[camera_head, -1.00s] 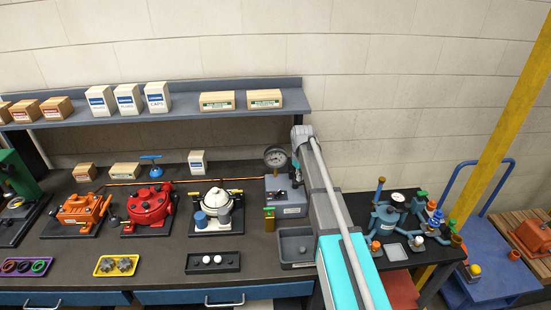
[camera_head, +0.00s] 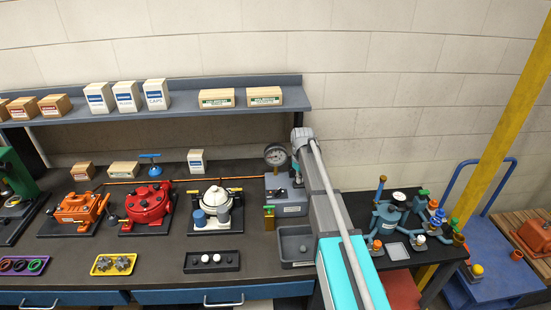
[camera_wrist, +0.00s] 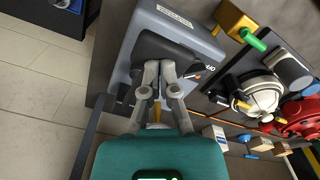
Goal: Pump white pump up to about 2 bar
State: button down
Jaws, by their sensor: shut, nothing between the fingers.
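The white pump (camera_head: 216,205) stands on a dark base on the workbench, and it also shows at the right in the wrist view (camera_wrist: 262,97). To its right is a grey station box (camera_head: 287,210) with a round pressure gauge (camera_head: 275,155) at its back. The gauge's needle is too small to read. In the wrist view my gripper (camera_wrist: 160,66) is shut and empty, with its fingertips over the black part on top of the grey station box (camera_wrist: 150,28). I cannot tell whether they touch it. In the head view my arm mostly hides the gripper.
A red pump (camera_head: 148,205) and an orange pump (camera_head: 80,208) stand left of the white one. A black tray (camera_head: 212,262) with white caps and a grey bin (camera_head: 297,246) lie in front. A shelf (camera_head: 210,110) with boxes runs above.

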aim_at(300, 185)
jog(key=shift+f+b, duration=1.65)
jog(key=shift+f, duration=0.1)
jog(key=shift+r+p, duration=2.9)
jog(key=shift+p, duration=0.05)
jog(key=shift+f, duration=0.15)
dwell(0.8)
jog(key=shift+r, duration=0.2)
dwell(0.3)
jog(key=shift+r+p, duration=2.45)
jog(key=shift+p, duration=0.1)
